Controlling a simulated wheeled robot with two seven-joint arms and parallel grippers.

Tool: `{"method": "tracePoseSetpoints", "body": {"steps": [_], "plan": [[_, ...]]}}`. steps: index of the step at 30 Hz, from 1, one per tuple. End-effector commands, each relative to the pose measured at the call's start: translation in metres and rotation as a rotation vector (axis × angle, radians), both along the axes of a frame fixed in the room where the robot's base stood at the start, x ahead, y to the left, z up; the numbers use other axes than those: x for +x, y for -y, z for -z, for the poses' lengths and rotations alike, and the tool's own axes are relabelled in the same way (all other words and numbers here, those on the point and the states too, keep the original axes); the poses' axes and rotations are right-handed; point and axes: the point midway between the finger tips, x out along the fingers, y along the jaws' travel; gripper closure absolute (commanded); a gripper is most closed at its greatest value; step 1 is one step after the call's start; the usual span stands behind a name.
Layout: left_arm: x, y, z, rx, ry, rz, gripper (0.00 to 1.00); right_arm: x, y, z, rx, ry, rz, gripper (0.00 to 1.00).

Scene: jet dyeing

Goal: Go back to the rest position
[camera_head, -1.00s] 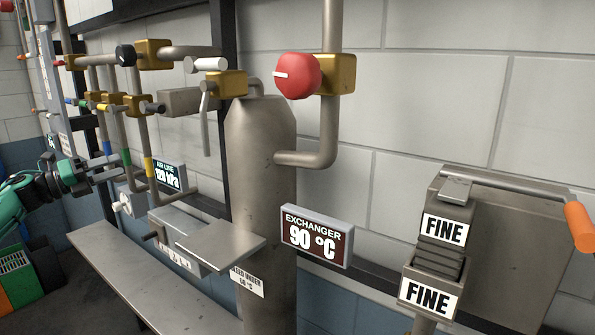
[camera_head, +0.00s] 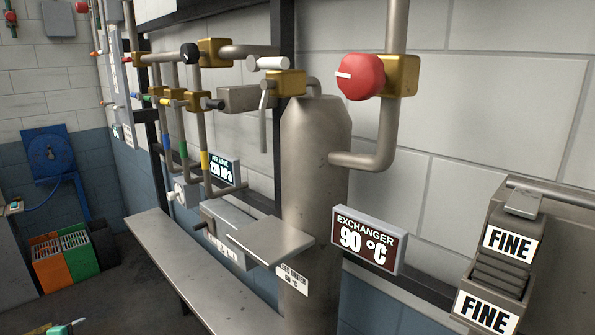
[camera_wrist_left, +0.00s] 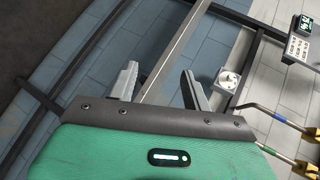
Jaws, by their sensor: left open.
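My left gripper (camera_wrist_left: 160,90) shows in the left wrist view with its two grey fingers spread apart and nothing between them. In that view it hangs in front of the wall and the long metal bench (camera_wrist_left: 180,48). My right gripper is in neither view.
The exchanger tank (camera_head: 315,170) stands right of centre with a red knob (camera_head: 360,77) and a 90 °C display (camera_head: 369,240). A metal bench (camera_head: 190,265) runs along the wall. Orange and green bins (camera_head: 50,268) stand at left. Open floor (camera_head: 105,305) lies left of the bench.

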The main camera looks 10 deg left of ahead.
Motion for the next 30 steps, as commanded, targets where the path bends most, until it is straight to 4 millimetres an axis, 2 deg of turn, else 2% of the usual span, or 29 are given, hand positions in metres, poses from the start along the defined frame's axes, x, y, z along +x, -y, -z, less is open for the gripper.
{"method": "tracePoseSetpoints", "body": {"steps": [1, 3, 5, 9, 15, 21, 22, 24, 26, 29, 30], "plan": [[-0.032, -0.016, 0.025, -0.012, -0.048, -0.064, 0.51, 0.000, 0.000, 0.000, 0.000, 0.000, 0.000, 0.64], [-0.073, -0.038, 0.051, -0.026, -0.105, -0.157, 0.51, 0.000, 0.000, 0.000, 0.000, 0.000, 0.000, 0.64], [-0.111, -0.055, 0.072, -0.035, -0.153, -0.236, 0.51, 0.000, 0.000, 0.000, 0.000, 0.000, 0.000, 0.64], [-0.203, -0.094, 0.109, -0.042, -0.257, -0.422, 0.51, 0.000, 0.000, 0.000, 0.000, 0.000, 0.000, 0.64], [-0.329, -0.137, 0.135, -0.025, -0.377, -0.658, 0.51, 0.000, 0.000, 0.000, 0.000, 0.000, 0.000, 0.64], [-0.437, -0.166, 0.139, 0.013, -0.467, -0.851, 0.51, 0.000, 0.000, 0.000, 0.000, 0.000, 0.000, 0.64], [-0.445, -0.159, 0.148, -0.001, -0.475, -0.864, 0.51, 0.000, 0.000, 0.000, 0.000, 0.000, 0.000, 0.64], [-0.448, -0.127, 0.181, -0.054, -0.490, -0.859, 0.51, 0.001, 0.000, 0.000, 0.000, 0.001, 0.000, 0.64], [-0.455, -0.102, 0.205, -0.091, -0.507, -0.861, 0.51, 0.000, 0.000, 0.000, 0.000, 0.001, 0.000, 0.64], [-0.467, -0.056, 0.246, -0.160, -0.535, -0.864, 0.51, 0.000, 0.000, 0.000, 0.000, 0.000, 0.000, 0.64], [-0.472, -0.034, 0.263, -0.190, -0.548, -0.865, 0.51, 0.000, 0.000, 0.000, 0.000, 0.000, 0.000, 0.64]]}}
